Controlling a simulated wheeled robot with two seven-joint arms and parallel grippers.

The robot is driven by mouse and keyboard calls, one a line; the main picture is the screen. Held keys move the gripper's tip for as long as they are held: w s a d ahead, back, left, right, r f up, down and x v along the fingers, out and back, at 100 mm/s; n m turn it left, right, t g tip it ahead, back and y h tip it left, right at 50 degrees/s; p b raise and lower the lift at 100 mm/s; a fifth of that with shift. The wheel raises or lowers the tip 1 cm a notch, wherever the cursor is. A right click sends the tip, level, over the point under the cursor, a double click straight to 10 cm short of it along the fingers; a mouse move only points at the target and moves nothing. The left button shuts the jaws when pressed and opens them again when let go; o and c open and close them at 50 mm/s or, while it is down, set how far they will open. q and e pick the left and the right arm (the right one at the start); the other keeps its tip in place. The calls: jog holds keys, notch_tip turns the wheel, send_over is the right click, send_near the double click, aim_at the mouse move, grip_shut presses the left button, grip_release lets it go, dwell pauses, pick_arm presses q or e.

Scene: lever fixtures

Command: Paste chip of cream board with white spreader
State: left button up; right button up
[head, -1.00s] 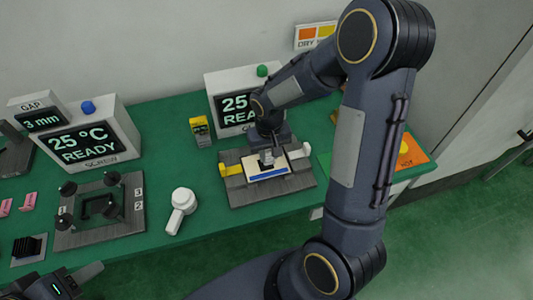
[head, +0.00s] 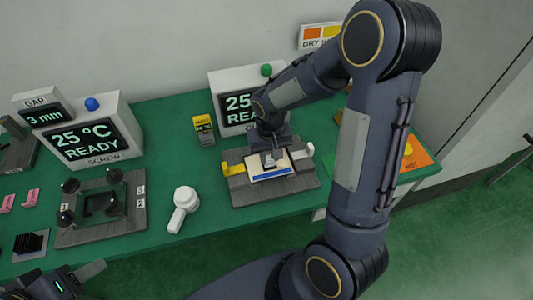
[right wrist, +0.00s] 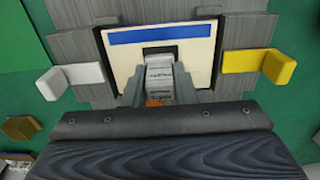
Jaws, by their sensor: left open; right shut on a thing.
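The cream board (head: 285,171) with a blue strip lies in a grey fixture (head: 242,196) in the head view. It also shows in the right wrist view (right wrist: 119,67), with its blue strip at the far side. My right gripper (right wrist: 159,78) is over the board, shut on a small whitish piece with dark marks, which looks like the white spreader (right wrist: 160,72). An orange bit shows at its near end. Whether it touches the board is unclear, and the chip is hidden or too small to make out. My left gripper (head: 78,284) is open and empty at the bottom left.
The fixture has a yellow tab (right wrist: 258,62) and a white tab (right wrist: 70,78) at its sides. Display boxes (head: 92,140) line the back.

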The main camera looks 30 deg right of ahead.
jog(key=shift+s+d, duration=0.3)
jog(key=shift+d, duration=0.05)
jog(key=shift+a, duration=0.1)
jog(key=shift+a, duration=0.1)
jog(key=shift+w+a, duration=0.2)
jog(key=shift+a, duration=0.55)
jog(key=shift+w+d, duration=0.2)
jog(key=shift+d, duration=0.85)
jog(key=shift+a, duration=0.15)
jog(key=shift+w+a, duration=0.25)
jog(key=shift+a, duration=0.6)
jog(key=shift+s+d+b, duration=0.35)
jog(key=shift+s+d, duration=0.35)
jog(key=shift+d, duration=0.2)
